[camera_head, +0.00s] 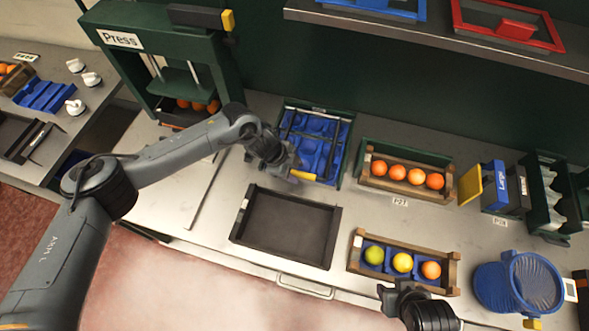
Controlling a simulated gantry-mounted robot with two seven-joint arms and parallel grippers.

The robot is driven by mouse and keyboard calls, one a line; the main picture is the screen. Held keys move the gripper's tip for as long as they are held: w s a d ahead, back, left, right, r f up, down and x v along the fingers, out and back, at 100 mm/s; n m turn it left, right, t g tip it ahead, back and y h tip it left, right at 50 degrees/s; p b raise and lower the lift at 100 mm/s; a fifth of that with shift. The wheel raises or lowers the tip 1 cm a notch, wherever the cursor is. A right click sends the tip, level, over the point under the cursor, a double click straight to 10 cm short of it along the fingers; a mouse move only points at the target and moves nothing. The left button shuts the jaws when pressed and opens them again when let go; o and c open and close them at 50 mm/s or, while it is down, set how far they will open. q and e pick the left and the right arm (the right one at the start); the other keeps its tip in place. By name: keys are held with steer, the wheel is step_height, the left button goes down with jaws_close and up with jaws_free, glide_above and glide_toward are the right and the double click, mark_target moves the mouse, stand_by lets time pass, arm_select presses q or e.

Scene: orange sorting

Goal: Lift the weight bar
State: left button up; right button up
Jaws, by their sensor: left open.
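A blue moulded tray (313,150) sits in a dark green frame (350,140) at the back middle of the counter. Dark bars lie across it, and a yellow grip (303,176) shows at its front edge; this looks like the weight bar, but I cannot be sure. My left gripper (287,163) is open, at the tray's front left corner, just left of the yellow grip. The arm hides part of that corner, and I cannot tell whether the fingers touch the grip. My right gripper (398,294) is at the bottom, by the front wooden crate; its jaws are unclear.
An empty dark tray (287,226) lies in front. Wooden crates with oranges (406,176) and mixed fruit (402,262) stand to the right, beside a blue mesh basket (518,283). The green press (165,45) stands back left. A shelf (440,38) overhangs the back.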

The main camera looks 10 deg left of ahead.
arm_select(q)
steer(key=shift+d+f, duration=0.1)
steer(key=shift+f, duration=0.2)
steer(key=shift+c, duration=0.2)
jaws_close()
steer(key=shift+r, duration=0.1)
